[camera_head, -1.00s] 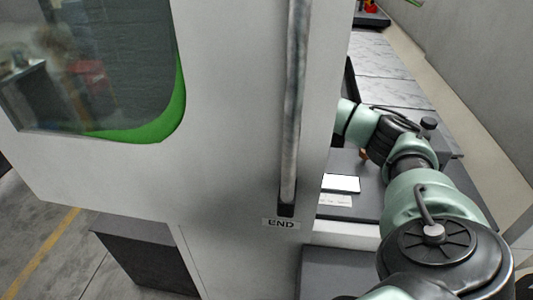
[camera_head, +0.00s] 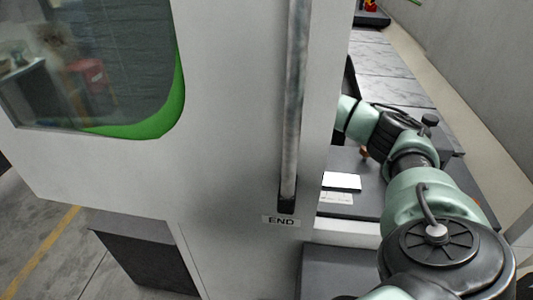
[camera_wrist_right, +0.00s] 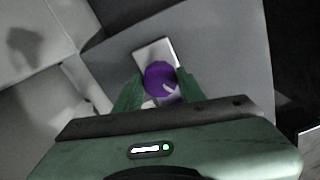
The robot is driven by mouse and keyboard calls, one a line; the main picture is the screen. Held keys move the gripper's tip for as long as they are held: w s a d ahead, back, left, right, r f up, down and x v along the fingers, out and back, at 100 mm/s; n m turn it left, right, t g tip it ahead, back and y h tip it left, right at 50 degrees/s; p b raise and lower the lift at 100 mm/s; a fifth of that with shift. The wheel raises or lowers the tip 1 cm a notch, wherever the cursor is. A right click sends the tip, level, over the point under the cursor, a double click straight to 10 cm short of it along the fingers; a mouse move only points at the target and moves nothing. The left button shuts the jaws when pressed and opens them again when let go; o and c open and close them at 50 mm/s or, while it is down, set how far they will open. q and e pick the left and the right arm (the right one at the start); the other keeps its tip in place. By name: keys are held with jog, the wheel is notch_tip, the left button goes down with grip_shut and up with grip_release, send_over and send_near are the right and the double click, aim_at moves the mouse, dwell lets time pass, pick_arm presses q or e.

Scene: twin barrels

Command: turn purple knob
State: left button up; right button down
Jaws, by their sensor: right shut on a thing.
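The purple knob (camera_wrist_right: 160,80) shows in the right wrist view, round, with a pale mark on its lower right. My right gripper (camera_wrist_right: 158,88) has its two green fingers on either side of the knob and is shut on it. In the head view, my right arm reaches in from the lower right to behind the machine's edge. The right gripper and the knob are hidden there. My left gripper is not in view.
Marble-look tops (camera_head: 385,75) run along the back right.

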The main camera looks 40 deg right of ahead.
jog(key=shift+r, duration=0.1)
jog(key=c, duration=0.9)
grip_release()
jog(key=shift+o, duration=0.2)
notch_tip(320, 180, up, 7)
jog(key=shift+f+b, duration=0.2)
jog(key=shift+b, duration=0.6)
jog(key=shift+r, duration=0.55)
